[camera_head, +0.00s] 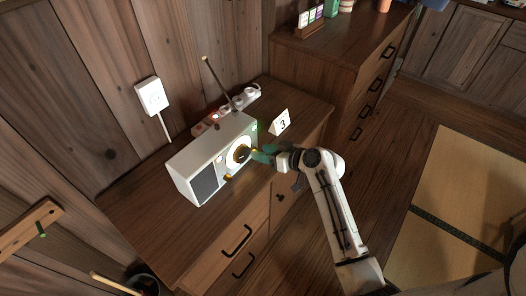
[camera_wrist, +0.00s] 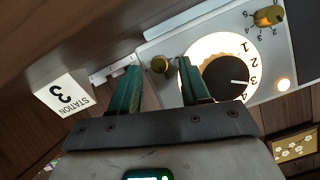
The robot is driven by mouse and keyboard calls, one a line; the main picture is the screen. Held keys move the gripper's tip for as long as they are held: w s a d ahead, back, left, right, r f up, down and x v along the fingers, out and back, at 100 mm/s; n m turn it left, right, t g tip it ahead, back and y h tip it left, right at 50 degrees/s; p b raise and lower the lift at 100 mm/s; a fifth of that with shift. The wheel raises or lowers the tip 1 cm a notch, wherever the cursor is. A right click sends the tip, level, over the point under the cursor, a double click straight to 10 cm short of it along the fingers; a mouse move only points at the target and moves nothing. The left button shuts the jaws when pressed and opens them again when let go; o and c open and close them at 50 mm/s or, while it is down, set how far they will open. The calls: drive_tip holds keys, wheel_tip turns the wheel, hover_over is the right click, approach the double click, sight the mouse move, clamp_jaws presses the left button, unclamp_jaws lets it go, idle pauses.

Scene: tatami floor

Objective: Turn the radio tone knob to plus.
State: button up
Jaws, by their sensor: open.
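The radio (camera_head: 208,160) is a white box with a dark speaker grille, standing on the wooden cabinet. The wrist view shows its front panel (camera_wrist: 150,48) upside down, with a lit round dial (camera_wrist: 252,62) bearing numbers around a dark centre. A second gold knob (camera_wrist: 268,16) with a numbered scale is at the upper right. I cannot read which one is the tone knob. My gripper (camera_head: 262,151) has teal fingers close to the radio's front; they also show in the wrist view (camera_wrist: 157,70), one overlapping the dial.
A taller chest (camera_head: 325,70) stands beyond. The cabinet top left of the radio is clear.

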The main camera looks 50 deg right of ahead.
drive_tip(key=shift+w+f, duration=0.15)
drive_tip(key=shift+w, duration=0.25)
clamp_jaws()
